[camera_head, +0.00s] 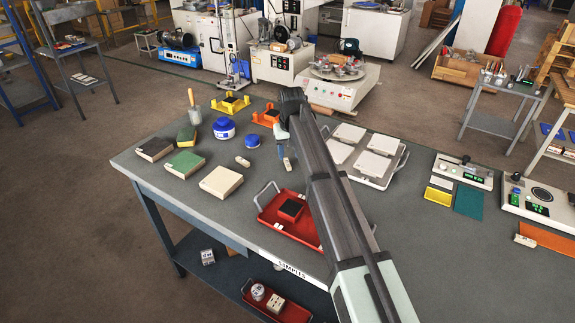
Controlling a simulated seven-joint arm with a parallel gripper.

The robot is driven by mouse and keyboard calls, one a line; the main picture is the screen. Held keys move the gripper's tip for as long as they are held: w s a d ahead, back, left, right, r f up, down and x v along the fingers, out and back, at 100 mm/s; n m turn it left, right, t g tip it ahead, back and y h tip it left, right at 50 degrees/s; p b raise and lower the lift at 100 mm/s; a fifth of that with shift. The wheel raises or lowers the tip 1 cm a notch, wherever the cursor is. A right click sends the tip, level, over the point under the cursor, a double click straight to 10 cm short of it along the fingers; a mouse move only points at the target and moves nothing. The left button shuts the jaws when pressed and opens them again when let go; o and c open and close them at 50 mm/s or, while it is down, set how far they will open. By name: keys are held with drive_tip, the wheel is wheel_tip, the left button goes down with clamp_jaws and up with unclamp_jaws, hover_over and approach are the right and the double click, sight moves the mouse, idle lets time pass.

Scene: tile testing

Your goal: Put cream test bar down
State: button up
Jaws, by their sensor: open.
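My gripper (283,158) points down over the middle of the table, left of the white tile tray, and is open. My arm hides much of it. A small pale piece shows at its fingertips; I cannot tell if it is a bar or part of the finger. A small cream bar (242,161) lies flat on the grey table (225,228), left of the gripper and apart from it. Another small cream bar (525,241) lies at the right by the orange mat.
A cream tile block (221,181), a green block (185,164) and a dark block (154,149) lie at the left. Blue jars stand behind the cream bar. A red tray (275,216) with a dark-topped red block sits in front. A tray of white tiles (376,166) lies right.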

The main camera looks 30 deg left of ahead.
sight(288, 163)
drive_tip(key=shift+a+f, duration=0.15)
drive_tip(key=shift+f, duration=0.8)
drive_tip(key=shift+a+f, duration=0.15)
drive_tip(key=shift+f, duration=0.8)
clamp_jaws()
